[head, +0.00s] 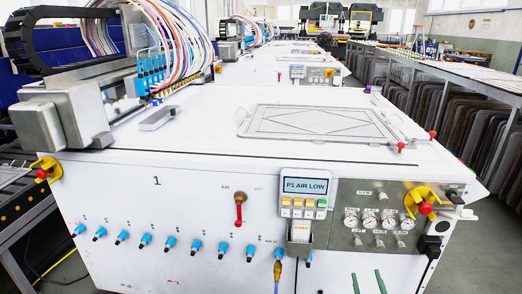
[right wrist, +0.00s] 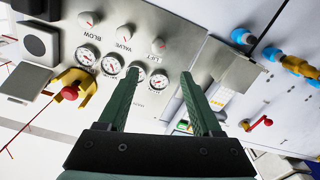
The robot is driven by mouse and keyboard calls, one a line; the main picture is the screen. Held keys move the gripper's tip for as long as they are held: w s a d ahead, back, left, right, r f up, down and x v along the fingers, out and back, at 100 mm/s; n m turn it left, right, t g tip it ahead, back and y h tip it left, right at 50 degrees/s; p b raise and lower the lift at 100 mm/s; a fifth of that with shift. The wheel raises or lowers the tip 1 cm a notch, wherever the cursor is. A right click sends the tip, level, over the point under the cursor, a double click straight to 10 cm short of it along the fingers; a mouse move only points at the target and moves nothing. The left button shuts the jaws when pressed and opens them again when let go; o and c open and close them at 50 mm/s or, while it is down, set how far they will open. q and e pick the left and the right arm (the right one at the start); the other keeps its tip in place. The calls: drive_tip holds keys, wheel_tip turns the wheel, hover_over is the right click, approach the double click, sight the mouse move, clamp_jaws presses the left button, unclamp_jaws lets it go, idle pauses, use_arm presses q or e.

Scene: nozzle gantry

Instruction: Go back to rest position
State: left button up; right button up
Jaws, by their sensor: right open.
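My right gripper (head: 368,283) shows only as two green fingertips at the bottom edge of the head view, in front of the white machine's front panel. In the right wrist view the right gripper (right wrist: 159,76) has its two green fingers apart, with nothing between them. Its fingers point toward the metal gauge panel (right wrist: 80,25), which appears upside down there, and the gauges (right wrist: 113,62) lie beyond the tips. I see no contact. My left gripper is not in view.
The white machine (head: 150,235) fills the front. Its panel carries a display (head: 303,187) reading "P1 AIR LOW", a red lever (head: 239,210), blue fittings (head: 170,243) and a yellow-backed red button (head: 425,208). A flat frame (head: 320,123) lies on top. Racks stand at right.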

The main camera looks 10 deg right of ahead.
drive_tip(key=s+a+r+n+y+p, duration=0.3)
drive_tip(key=s+a+r+y, duration=0.6)
drive_tip(key=s+a+r, duration=1)
use_arm(q)
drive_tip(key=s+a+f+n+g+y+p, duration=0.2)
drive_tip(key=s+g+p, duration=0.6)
drive_tip(key=p, duration=1.1)
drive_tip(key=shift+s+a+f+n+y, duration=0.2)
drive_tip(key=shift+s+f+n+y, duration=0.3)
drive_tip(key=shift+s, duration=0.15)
use_arm(e)
drive_tip(key=s+d+f+m+g+h, duration=0.1)
drive_tip(key=s+f+m+g+h, duration=0.1)
drive_tip(key=s+f+g, duration=0.4)
drive_tip(key=shift+s+f+g+h, duration=0.2)
drive_tip(key=shift+s+g+h, duration=0.55)
drive_tip(key=shift+g, duration=0.45)
use_arm(q)
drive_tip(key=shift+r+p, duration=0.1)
drive_tip(key=shift+p, duration=0.2)
use_arm(e)
drive_tip(key=shift+d, duration=0.1)
